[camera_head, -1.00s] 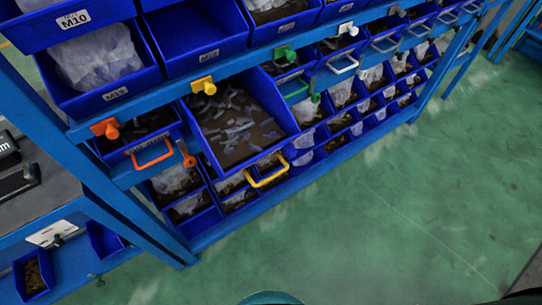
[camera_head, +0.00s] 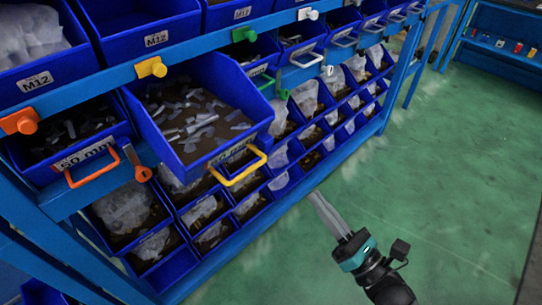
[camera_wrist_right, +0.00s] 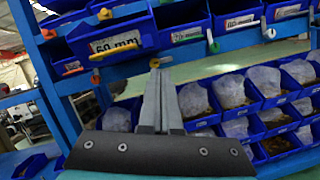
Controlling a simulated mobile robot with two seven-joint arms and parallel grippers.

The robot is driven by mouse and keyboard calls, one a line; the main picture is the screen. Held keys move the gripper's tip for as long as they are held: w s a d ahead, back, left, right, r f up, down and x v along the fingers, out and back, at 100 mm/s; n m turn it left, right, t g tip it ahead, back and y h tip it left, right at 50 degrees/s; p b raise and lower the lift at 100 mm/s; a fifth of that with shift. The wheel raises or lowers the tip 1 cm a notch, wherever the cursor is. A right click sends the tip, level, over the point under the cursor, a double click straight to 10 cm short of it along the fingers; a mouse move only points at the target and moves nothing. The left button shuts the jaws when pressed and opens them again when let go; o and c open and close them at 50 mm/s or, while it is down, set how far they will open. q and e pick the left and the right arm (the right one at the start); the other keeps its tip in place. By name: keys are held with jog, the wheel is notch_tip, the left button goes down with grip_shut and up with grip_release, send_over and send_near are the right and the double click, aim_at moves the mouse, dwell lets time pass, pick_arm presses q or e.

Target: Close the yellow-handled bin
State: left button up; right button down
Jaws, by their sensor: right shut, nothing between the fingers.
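The yellow-handled bin (camera_head: 195,112) is blue, holds small grey parts, and is slid out well past its neighbours on the upper row of the rack. Its yellow handle (camera_head: 243,168) hangs on its front face. In the right wrist view, the bin with a "60 mm" label (camera_wrist_right: 116,42) sticks out at upper left and looks like the same one. My right gripper (camera_head: 314,196) is shut and empty, in front of the rack, to the right of and lower than the yellow handle, apart from it. It also shows in the right wrist view (camera_wrist_right: 158,75). My left gripper is not in view.
An orange-handled bin (camera_head: 75,145) sits left of it, and a green-handled bin (camera_head: 265,75) right of it, both pushed further in. Lower bins (camera_head: 200,215) with bagged parts lie below. The green floor (camera_head: 440,200) in front is clear.

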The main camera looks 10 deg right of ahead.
notch_tip(320, 180, up, 3)
jog(key=s+a+n+y, duration=0.1)
jog(key=n+y, duration=0.2)
jog(key=n, duration=0.3)
send_near(258, 130)
jog(key=shift+g, duration=0.3)
jog(key=x, duration=0.5)
jog(key=shift+w+r, duration=0.1)
jog(key=shift+r, duration=0.15)
jog(key=shift+w+a+r, duration=0.2)
jog(key=shift+w+a, duration=0.2)
jog(key=shift+w, duration=0.15)
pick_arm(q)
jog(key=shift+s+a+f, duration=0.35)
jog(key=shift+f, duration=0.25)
